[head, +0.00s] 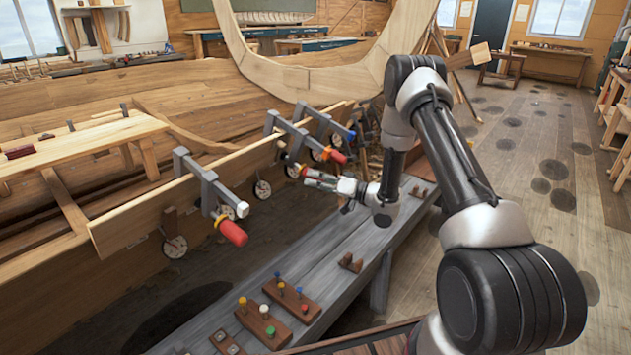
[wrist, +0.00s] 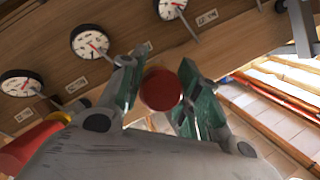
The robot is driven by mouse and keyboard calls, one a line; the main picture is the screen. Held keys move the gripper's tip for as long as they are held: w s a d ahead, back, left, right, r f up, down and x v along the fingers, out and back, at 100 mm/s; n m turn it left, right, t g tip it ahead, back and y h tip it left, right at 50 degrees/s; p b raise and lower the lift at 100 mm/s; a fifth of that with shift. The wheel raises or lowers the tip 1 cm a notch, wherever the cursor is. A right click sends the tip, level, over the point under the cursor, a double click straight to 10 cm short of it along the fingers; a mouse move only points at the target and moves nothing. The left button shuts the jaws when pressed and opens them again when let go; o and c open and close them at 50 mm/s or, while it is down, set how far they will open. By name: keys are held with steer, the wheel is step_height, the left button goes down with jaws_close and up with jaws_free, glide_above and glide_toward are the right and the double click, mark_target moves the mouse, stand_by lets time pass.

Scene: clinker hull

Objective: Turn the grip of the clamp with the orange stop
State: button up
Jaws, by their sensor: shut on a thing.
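My gripper (head: 318,181) is at the middle of the planked hull edge, shut on a red grip. The grip's round end (wrist: 162,89) shows between the two green-padded fingers in the wrist view. The grip belongs to one of the clamps (head: 287,128) on the plank. Its stop is mostly hidden, and I cannot tell that it is orange. Another clamp (head: 208,182) with a red grip (head: 232,232) stands to the left.
Round dial gauges (head: 175,247) hang along the plank (head: 150,215) below the clamps; several show in the wrist view (wrist: 90,42). A grey bench (head: 325,260) below carries wooden blocks with coloured pegs (head: 292,300). A blue-ended part (head: 351,136) is close behind my gripper. Open floor lies right.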

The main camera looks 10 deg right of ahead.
steer(key=o, duration=1)
steer(key=shift+o, duration=0.2)
steer(key=v, duration=1.2)
